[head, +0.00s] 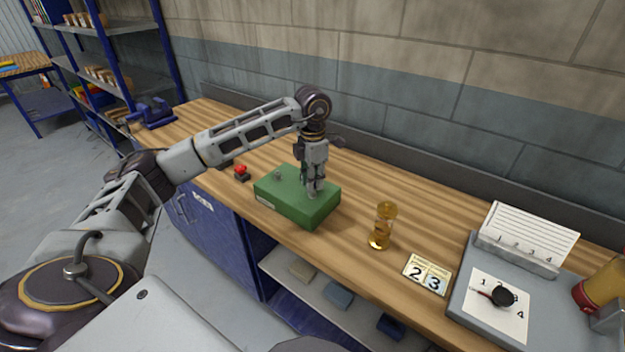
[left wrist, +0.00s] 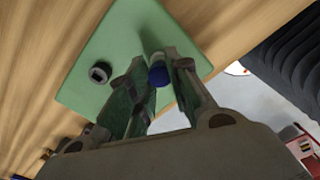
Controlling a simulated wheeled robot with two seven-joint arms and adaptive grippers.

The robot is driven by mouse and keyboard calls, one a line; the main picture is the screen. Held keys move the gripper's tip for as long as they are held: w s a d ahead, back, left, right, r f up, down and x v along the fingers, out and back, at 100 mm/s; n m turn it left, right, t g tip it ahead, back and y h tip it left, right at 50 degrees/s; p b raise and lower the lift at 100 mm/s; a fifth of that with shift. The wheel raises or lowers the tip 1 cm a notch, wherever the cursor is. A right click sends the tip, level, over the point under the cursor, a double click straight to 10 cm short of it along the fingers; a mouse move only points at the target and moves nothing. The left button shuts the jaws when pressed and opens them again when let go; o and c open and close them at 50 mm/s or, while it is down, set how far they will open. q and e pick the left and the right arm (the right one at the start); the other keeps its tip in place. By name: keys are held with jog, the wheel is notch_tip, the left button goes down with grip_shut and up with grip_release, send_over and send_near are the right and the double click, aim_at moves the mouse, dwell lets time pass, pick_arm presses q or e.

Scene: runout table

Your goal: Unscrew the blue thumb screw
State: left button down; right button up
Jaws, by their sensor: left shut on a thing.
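A green block (head: 290,204) lies on the wooden bench, and it also shows in the left wrist view (left wrist: 122,42). My left gripper (head: 316,190) points down over the block's right part. In the left wrist view its fingers (left wrist: 160,80) are shut on the blue thumb screw (left wrist: 158,73), whose blue head shows between the fingertips. A grey screw (head: 278,175) stands on the block apart from the gripper, and shows in the left wrist view (left wrist: 100,72). The blue screw is hidden by the fingers in the head view. My right gripper is not in view.
A red button (head: 241,170) sits left of the block. A grey board (head: 474,300) with a sheet and dark knob lies further right. The bench (head: 350,185) behind the block is clear.

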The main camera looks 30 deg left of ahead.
pick_arm(q)
jog(key=shift+d+n, duration=0.1)
jog(key=shift+n, duration=0.2)
jog(key=shift+n+p, duration=0.3)
jog(key=shift+n, duration=1)
jog(key=c, duration=1.4)
grip_release()
jog(key=shift+o, duration=0.2)
jog(key=shift+r+p, duration=1.9)
jog(key=shift+r, duration=1.15)
